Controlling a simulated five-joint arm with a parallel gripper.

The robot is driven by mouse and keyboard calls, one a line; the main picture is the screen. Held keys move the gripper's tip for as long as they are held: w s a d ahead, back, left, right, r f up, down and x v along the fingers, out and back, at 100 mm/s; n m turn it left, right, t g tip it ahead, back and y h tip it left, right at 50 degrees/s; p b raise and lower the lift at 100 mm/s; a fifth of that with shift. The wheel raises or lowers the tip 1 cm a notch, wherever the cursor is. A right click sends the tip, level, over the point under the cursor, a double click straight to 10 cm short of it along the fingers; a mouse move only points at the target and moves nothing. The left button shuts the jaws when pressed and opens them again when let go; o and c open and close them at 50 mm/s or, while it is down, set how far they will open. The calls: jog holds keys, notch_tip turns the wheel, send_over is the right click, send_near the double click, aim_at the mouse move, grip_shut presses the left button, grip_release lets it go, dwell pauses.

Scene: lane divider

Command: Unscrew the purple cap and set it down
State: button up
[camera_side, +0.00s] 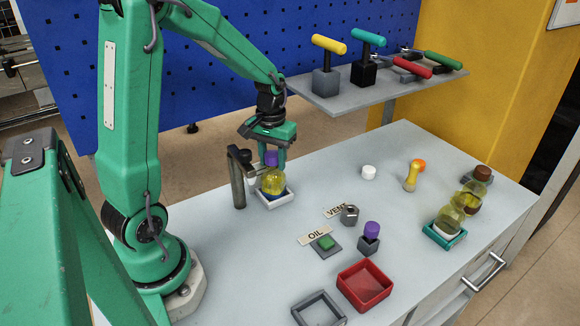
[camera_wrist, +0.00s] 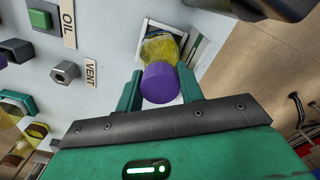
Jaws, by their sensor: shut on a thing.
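A clear bottle with yellow liquid (camera_side: 273,182) stands upright in a small white square tray (camera_side: 279,200); the wrist view shows the bottle (camera_wrist: 160,48) beyond its cap. The purple cap (camera_side: 271,158) is at the top of this bottle; it also shows in the wrist view (camera_wrist: 159,83). My gripper (camera_side: 275,156) points down over the bottle, with its green fingers on both sides of the cap and shut on it. I cannot tell whether the cap is loose on the neck.
A dark post with an arm (camera_side: 238,178) stands close left of the bottle. OIL and VENT labels, a hex nut (camera_side: 349,214), a red tray (camera_side: 366,284) and a grey tray (camera_side: 320,310) lie nearer. Bottles stand at right. A tool shelf (camera_side: 385,92) overhangs behind.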

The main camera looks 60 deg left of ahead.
aim_at(272, 154)
jog(key=shift+r, duration=0.45)
jog(key=shift+r, duration=0.4)
jog(key=shift+r, duration=0.65)
jog(key=shift+r, duration=0.4)
jog(key=shift+r, duration=0.4)
jog(key=shift+w+d, duration=0.1)
jog(key=shift+d, duration=0.05)
jog(key=w+d+r+m, duration=0.2)
jog(key=w+d+m, duration=0.1)
jog(key=d, duration=0.7)
jog(key=w+d+r+m, duration=0.2)
jog(key=w+d+m, duration=0.1)
jog(key=d, duration=0.6)
jog(key=shift+d+r, duration=0.2)
jog(key=shift+d, duration=0.15)
